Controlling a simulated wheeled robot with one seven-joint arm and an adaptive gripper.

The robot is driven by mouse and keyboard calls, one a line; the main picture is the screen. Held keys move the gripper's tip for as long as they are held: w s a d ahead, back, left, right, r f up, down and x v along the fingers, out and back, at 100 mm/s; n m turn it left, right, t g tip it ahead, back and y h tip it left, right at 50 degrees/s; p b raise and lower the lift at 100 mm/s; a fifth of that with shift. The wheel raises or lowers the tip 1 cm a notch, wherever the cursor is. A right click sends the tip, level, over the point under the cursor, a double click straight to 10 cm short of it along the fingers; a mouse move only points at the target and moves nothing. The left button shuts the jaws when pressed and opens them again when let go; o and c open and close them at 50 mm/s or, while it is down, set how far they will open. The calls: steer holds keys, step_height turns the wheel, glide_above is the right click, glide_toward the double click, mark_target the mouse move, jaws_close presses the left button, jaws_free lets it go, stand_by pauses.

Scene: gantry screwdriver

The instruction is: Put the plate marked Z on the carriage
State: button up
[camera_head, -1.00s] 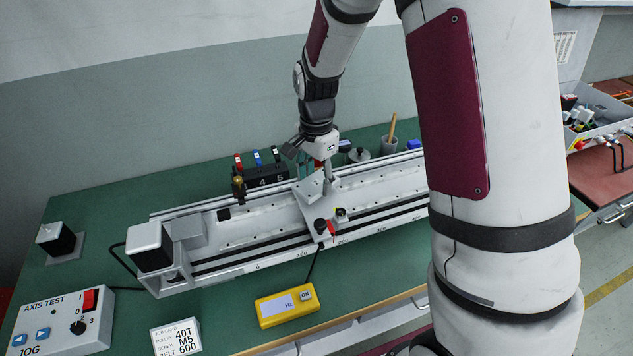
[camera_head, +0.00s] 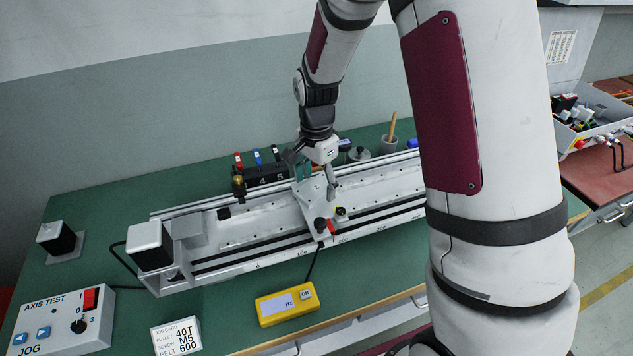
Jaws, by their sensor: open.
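The carriage (camera_head: 316,214) is a light grey plate across the rails of the gantry axis (camera_head: 240,235), with dark knobs and a small red part at its front end. My gripper (camera_head: 315,178) is over the back part of the carriage, fingers pointing down and spread apart. One finger comes down close to the carriage; I cannot tell if it touches. A grey flat surface shows between and below the fingers, but I cannot tell whether it is a separate plate. No letter Z is readable, and the gripper hides part of this area.
A black holder (camera_head: 266,175) with red, blue and black-topped tools stands behind the axis. A grey cup (camera_head: 389,146) stands at the back right. A yellow meter (camera_head: 287,304), a white label card (camera_head: 176,337) and the axis test box (camera_head: 62,322) are in front. My arm hides the axis's right end.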

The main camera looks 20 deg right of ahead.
mark_target(316, 188)
step_height(316, 188, up, 12)
steer(key=s+r+n+t, duration=0.2)
steer(key=s+r+n, duration=0.4)
steer(key=s+r, duration=0.5)
steer(key=s+n+t, duration=0.2)
steer(key=s+n, duration=0.5)
steer(key=s, duration=0.8)
steer(key=shift+s+d+f+n, duration=0.15)
steer(key=shift+s+d+n, duration=0.05)
steer(key=shift+s+n, duration=0.1)
